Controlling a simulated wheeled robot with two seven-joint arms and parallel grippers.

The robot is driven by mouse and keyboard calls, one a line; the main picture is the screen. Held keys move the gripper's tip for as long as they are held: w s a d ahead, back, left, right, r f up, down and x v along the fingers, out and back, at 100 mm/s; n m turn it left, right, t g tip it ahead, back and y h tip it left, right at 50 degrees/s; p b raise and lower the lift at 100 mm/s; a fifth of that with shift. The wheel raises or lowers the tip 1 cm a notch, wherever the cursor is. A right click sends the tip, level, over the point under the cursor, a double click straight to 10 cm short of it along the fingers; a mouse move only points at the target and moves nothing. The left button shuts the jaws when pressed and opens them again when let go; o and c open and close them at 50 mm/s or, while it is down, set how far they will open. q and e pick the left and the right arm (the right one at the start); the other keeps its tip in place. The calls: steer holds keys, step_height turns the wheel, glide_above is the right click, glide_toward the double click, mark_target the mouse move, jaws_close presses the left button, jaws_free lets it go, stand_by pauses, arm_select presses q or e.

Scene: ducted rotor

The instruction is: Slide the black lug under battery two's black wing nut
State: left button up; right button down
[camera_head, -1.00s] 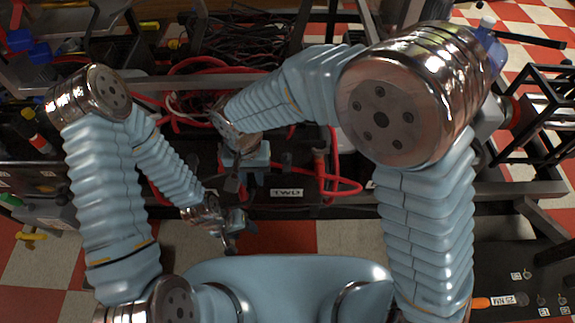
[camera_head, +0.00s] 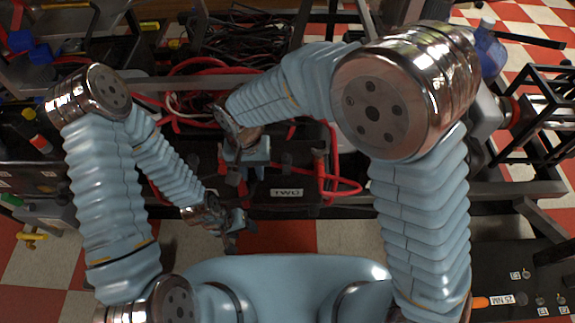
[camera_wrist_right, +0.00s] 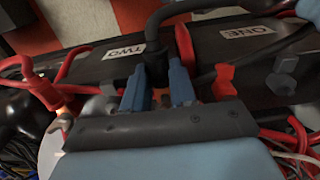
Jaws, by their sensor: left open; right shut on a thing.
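Battery two (camera_head: 290,207), a dark box with a TWO label (camera_head: 286,192), lies at mid-frame in the head view; its label also shows in the right wrist view (camera_wrist_right: 125,52). My right gripper (camera_wrist_right: 158,93) is shut on the black lug, at the end of a thick black cable (camera_wrist_right: 156,48), over battery two. The lug is mostly hidden between the blue fingers. In the head view my right gripper (camera_head: 240,168) is left of the label. I cannot make out the black wing nut or whether the lug touches it. My left gripper (camera_head: 232,240) is open and empty, below the right one.
In the right wrist view, battery one, labelled ONE (camera_wrist_right: 250,31), lies to the right, with a grey fastener (camera_wrist_right: 284,72) and a red terminal part (camera_wrist_right: 224,76). Red cables (camera_head: 342,187) loop close to the right of my right gripper. Bare checkered floor lies in front.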

mark_target(252, 170)
steer(key=shift+w, duration=0.65)
steer(key=c, duration=0.8)
jaws_free()
step_height(252, 170, up, 14)
steer(key=shift+a+f+p, duration=0.1)
steer(key=shift+a+p, duration=0.05)
steer(key=shift+p, duration=0.8)
